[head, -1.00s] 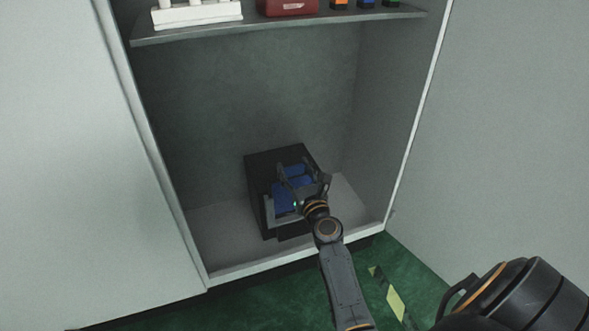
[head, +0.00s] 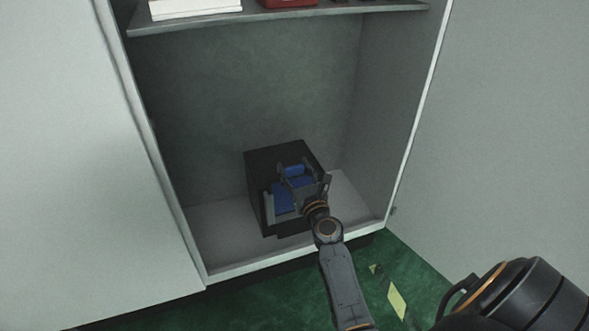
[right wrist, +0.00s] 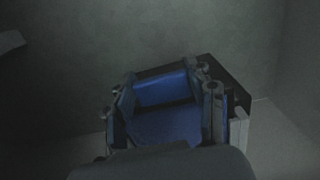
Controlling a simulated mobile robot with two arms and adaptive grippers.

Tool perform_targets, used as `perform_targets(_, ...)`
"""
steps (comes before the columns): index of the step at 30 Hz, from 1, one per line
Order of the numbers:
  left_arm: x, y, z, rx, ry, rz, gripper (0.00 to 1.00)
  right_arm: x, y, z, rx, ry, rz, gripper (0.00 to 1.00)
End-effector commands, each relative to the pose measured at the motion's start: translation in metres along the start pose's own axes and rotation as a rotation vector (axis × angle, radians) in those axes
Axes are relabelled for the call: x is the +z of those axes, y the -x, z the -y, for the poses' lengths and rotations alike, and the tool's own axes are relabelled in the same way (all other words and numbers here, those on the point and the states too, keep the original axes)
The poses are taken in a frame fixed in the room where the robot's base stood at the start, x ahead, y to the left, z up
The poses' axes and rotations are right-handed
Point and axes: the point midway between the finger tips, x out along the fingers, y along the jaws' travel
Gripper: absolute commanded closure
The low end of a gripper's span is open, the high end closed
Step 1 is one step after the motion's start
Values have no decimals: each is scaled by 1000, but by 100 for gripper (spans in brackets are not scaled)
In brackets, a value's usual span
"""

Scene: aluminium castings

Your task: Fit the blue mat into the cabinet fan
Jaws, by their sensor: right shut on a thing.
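The cabinet fan, a black box-like unit (head: 258,182), stands on the floor of the open cabinet; it also shows in the right wrist view (right wrist: 240,92). The blue mat (head: 284,198) lies at its open, light-edged front. In the right wrist view, blue (right wrist: 165,125) fills the space between the fingers, with a second blue face (right wrist: 160,90) behind a dark gap. My right gripper (head: 305,182) reaches in from the front and is shut on the blue mat. Its fingers hide part of the mat, and I cannot tell how deep the mat sits. My left gripper is not in view.
A shelf (head: 280,18) above holds a white item (head: 195,9) and a red case (head: 290,3). The cabinet's side walls and front sill (head: 300,251) bound the opening. Bare cabinet floor (head: 220,236) is free left of the fan.

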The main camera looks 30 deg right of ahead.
Motion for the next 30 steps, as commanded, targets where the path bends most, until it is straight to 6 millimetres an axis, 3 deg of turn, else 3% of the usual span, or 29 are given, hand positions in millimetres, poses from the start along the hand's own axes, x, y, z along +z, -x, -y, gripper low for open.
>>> perform_targets(14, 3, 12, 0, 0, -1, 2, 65, -13, 1, 0, 0, 0, 0, 96)
perform_targets(15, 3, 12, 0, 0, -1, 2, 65, -12, 1, 0, 0, 0, 1, 43)
perform_targets(18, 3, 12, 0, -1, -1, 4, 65, -12, 1, 0, 0, 0, 0, 23)
perform_targets(19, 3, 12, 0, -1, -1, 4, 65, -12, 1, 0, 0, 0, 0, 19)
perform_targets(30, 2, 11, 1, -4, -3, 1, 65, -13, 4, 0, 0, 0, -1, 19)
